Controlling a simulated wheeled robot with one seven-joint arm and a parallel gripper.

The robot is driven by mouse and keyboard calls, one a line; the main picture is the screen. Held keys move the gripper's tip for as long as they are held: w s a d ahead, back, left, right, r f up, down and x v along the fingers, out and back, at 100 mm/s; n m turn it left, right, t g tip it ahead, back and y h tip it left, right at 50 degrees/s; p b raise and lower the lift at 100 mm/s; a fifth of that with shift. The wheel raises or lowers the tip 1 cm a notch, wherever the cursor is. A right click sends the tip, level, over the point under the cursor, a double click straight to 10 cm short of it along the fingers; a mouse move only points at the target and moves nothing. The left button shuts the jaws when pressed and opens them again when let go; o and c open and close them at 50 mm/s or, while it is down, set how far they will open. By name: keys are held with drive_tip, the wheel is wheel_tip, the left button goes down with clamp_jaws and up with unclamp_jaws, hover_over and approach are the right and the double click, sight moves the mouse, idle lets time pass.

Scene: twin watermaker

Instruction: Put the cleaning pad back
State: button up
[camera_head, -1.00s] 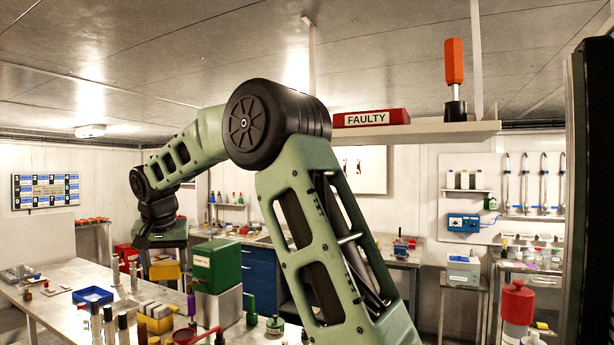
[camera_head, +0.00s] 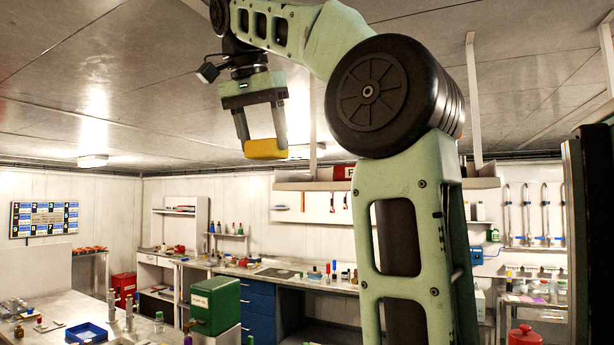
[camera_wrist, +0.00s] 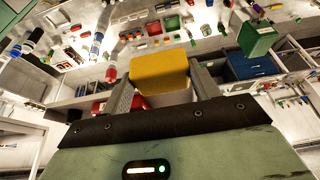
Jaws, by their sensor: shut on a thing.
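The cleaning pad looks like a yellow block (camera_head: 265,149) in the head view. My gripper (camera_head: 263,140) is shut on it and holds it high in the air, well above the benches. In the wrist view the yellow block (camera_wrist: 160,73) sits between the two fingers of my gripper (camera_wrist: 165,82). The pad's place of storage cannot be made out for certain.
A steel table (camera_head: 60,320) with a blue tray (camera_head: 87,333) and several small items is at lower left. A green box (camera_head: 215,305) stands beside it. A shelf (camera_head: 315,185) hangs at the back, partly behind my arm.

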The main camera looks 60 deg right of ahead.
drive_tip(key=d+p, duration=0.2)
drive_tip(key=d, duration=0.3)
drive_tip(key=w+d+p, duration=0.1)
drive_tip(key=d+p, duration=0.1)
drive_tip(key=d, duration=0.4)
drive_tip(key=d+p, duration=0.2)
drive_tip(key=d, duration=0.3)
drive_tip(key=shift+w+d, duration=0.15)
drive_tip(key=shift+w, duration=0.05)
drive_tip(key=shift+d+r+p, duration=0.15)
drive_tip(key=shift+d+p, duration=0.25)
drive_tip(key=shift+d, duration=0.1)
wheel_tip(320, 180, down, 2)
drive_tip(key=shift+f, duration=0.15)
drive_tip(key=shift+f+p, duration=0.4)
drive_tip(key=shift+f, duration=0.4)
drive_tip(key=o, duration=0.7)
drive_tip(key=shift+o, duration=0.2)
drive_tip(key=b+v, duration=0.1)
drive_tip(key=v, duration=0.6)
drive_tip(key=shift+r, duration=0.3)
drive_tip(key=shift+a, duration=0.1)
